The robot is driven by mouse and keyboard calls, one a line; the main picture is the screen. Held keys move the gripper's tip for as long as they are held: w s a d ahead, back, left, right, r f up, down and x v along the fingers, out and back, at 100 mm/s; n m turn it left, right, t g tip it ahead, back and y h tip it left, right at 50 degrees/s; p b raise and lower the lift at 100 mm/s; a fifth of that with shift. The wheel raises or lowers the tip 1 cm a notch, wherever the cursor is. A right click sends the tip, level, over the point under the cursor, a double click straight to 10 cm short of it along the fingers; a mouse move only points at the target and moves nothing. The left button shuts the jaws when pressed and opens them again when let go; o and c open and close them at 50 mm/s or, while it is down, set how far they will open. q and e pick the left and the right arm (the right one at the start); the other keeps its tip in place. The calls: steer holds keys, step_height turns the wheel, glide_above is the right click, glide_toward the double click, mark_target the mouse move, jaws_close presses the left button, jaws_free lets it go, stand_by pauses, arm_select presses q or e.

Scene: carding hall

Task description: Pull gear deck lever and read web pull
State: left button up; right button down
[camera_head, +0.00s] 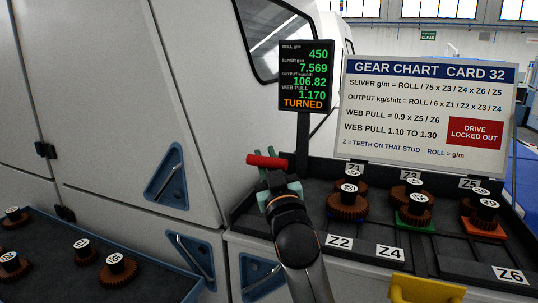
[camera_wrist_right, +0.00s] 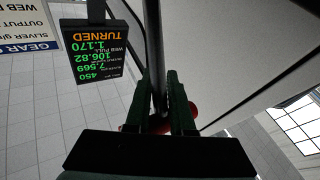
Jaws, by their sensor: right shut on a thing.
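The lever's red handle (camera_head: 266,161) lies crosswise at the left end of the gear deck (camera_head: 245,214). My right gripper (camera_head: 280,185) is shut on it, and red shows behind the fingers (camera_wrist_right: 168,105) in the right wrist view. The display (camera_head: 306,76) reads roll 450, sliver 7.569, output 106.82, web pull 1.170 and "TURNED". It shows upside down in the right wrist view (camera_wrist_right: 95,52). Brown gears stand on the deck, including one by Z1 (camera_head: 346,206) and one on a green base (camera_head: 417,212). My left gripper is not in view.
The gear chart card (camera_head: 428,115) stands behind the deck, giving web pull 1.10 to 1.30 and "DRIVE LOCKED OUT". A dark tray (camera_head: 60,268) with loose gears is at lower left. A yellow bin (camera_head: 425,290) is at the front. White machine panels (camera_head: 110,110) rise at left.

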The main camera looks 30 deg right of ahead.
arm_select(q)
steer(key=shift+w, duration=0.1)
arm_select(e)
steer(key=shift+a+f, duration=0.3)
steer(key=shift+a, duration=0.2)
steer(key=c, duration=1.1)
jaws_free()
steer(key=shift+o, duration=1.3)
steer(key=shift+s+a+r, duration=0.15)
steer(key=shift+s+r, duration=0.1)
steer(key=shift+s, duration=0.05)
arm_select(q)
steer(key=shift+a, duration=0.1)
arm_select(e)
steer(key=shift+d+r, duration=0.1)
steer(key=shift+d, duration=0.1)
